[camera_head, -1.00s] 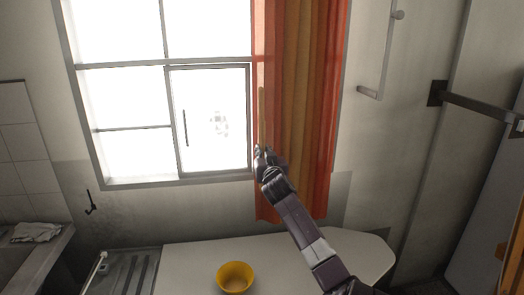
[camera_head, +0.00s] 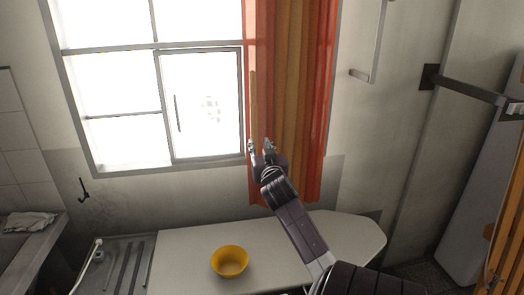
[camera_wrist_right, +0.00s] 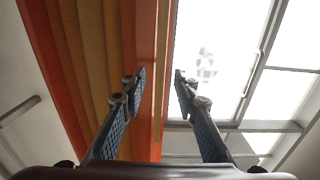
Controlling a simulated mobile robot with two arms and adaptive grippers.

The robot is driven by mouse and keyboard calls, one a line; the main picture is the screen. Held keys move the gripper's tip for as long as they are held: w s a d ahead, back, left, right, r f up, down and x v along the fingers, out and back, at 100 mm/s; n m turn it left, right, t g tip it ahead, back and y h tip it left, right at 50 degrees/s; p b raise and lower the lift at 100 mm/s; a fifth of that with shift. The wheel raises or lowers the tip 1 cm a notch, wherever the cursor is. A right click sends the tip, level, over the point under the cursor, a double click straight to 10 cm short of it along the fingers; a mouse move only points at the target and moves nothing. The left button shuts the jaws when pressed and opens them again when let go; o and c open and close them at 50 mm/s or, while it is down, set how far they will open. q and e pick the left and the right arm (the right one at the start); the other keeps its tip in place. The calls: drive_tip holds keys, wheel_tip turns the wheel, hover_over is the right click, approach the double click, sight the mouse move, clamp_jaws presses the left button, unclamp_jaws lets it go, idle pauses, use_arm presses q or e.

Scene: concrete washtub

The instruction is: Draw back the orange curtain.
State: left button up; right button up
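The orange curtain (camera_head: 292,90), with tan and red-orange stripes, hangs in folds at the right side of the window (camera_head: 200,100). Most of the window glass is uncovered. A thin tan strip (camera_head: 253,100) stands upright at the curtain's left edge. My right gripper (camera_head: 262,146) is open in front of the lower left edge of the curtain. In the right wrist view, its open fingers (camera_wrist_right: 160,77) have the curtain's orange edge (camera_wrist_right: 150,40) and bright window behind the gap. I cannot tell whether a finger touches the cloth. My left gripper is out of view.
A white rounded counter (camera_head: 335,235) lies below the window, with a yellow bowl (camera_head: 230,261) on it. A metal drainer (camera_head: 118,265) is at left. A wall bracket bar (camera_head: 470,97) stands out at right.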

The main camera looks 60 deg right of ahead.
drive_tip(key=v, duration=0.3)
drive_tip(key=shift+s+a, duration=0.2)
drive_tip(key=shift+s, duration=0.05)
idle(0.4)
